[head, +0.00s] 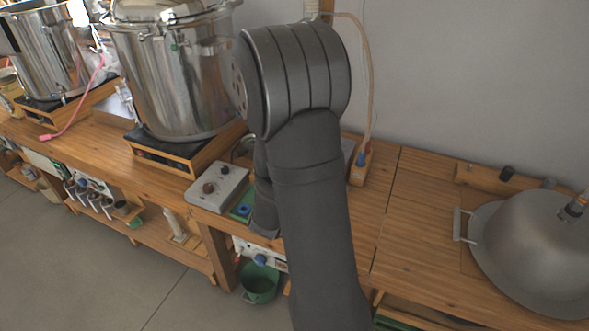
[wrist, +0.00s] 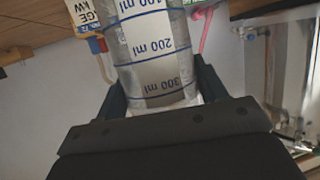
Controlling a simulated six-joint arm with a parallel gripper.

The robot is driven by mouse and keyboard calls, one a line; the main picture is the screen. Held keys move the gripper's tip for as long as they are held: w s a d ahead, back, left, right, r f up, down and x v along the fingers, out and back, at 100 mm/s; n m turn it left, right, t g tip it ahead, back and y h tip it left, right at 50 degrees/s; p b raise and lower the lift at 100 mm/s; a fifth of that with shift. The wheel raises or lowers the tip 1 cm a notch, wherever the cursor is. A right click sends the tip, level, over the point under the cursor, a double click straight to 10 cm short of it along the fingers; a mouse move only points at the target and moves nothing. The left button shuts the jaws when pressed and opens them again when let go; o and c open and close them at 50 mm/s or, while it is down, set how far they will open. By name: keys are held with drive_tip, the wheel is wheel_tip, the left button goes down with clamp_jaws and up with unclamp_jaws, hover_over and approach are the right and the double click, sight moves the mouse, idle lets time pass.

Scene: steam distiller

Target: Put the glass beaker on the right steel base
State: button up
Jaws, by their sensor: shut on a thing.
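The glass beaker (wrist: 155,60) shows in the wrist view, clear with blue millilitre markings that read upside down. My gripper (wrist: 160,88) is shut on it, with one dark finger on each side. The beaker's top and bottom ends are not fully in view. In the head view my gripper and the beaker are hidden behind my dark arm. I cannot tell for certain which thing is the right steel base; a large shiny steel pot (head: 180,75) stands on a black-topped wooden stand at centre left, with another steel pot (head: 45,45) at far left.
A grey metal dome (head: 535,255) with a side handle sits at the right of the wooden bench (head: 420,225). A grey control box (head: 217,188) lies beside my arm. A pink hose (head: 82,105) runs at left. A green bucket (head: 259,283) stands below the bench.

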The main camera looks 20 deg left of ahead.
drive_tip(key=w+a+r, duration=0.2)
drive_tip(key=w+a, duration=0.6)
drive_tip(key=a, duration=0.1)
drive_tip(key=shift+w+a+r+x, duration=0.15)
drive_tip(key=shift+r+x, duration=0.25)
drive_tip(key=shift+x, duration=2.45)
drive_tip(key=shift+w+a+r+x, duration=0.1)
drive_tip(key=shift+r+x, duration=0.35)
drive_tip(key=shift+x, duration=2.4)
drive_tip(key=shift+w+a+r+x, duration=0.15)
drive_tip(key=shift+r+x, duration=0.25)
drive_tip(key=shift+x, duration=2.45)
drive_tip(key=shift+d+f, duration=0.1)
drive_tip(key=shift+f, duration=0.05)
drive_tip(key=o, duration=1)
